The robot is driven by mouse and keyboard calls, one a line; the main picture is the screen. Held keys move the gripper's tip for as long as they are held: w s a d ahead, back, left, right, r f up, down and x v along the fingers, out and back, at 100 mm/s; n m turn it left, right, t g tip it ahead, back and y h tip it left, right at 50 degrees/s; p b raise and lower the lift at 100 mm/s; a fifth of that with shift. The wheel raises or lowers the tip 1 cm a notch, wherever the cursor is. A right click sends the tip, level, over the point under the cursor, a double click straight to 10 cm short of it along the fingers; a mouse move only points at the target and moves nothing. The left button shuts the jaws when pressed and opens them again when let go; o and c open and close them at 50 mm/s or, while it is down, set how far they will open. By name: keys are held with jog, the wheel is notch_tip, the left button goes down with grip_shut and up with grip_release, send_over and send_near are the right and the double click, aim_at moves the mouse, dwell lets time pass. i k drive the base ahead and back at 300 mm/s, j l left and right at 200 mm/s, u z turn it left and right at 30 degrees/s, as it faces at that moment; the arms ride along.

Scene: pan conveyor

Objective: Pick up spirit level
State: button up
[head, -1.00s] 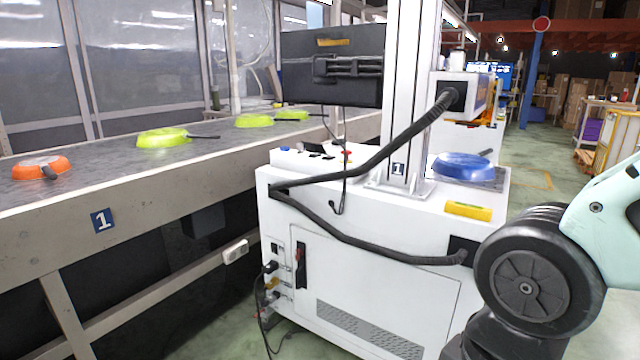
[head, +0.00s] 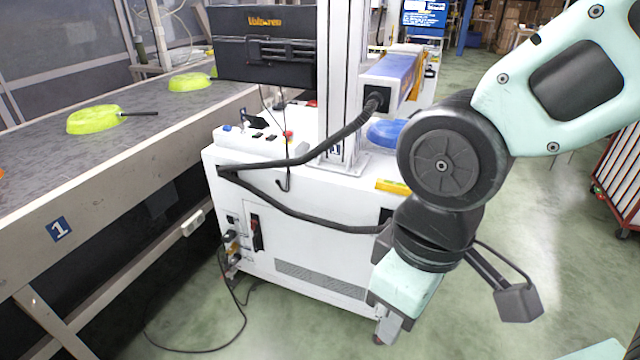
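The spirit level is a short yellow bar (head: 391,187) lying on the white cabinet's top, near its front right edge. Only its left part shows in the head view; my dark arm joint covers the right part. My arm hangs in front of the cabinet's right side, with its lower links below the top's level. I can make out no gripper fingers in the head view.
The white cabinet (head: 290,235) carries a metal post (head: 343,80), a black hose and a blue pan (head: 384,132) behind the level. A conveyor (head: 140,160) with green pans (head: 95,119) runs along the left. Green floor lies open at right.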

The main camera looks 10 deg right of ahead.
aim_at(386, 185)
jog(key=z, duration=0.4)
jog(key=i+u, duration=0.4)
jog(key=i, duration=0.55)
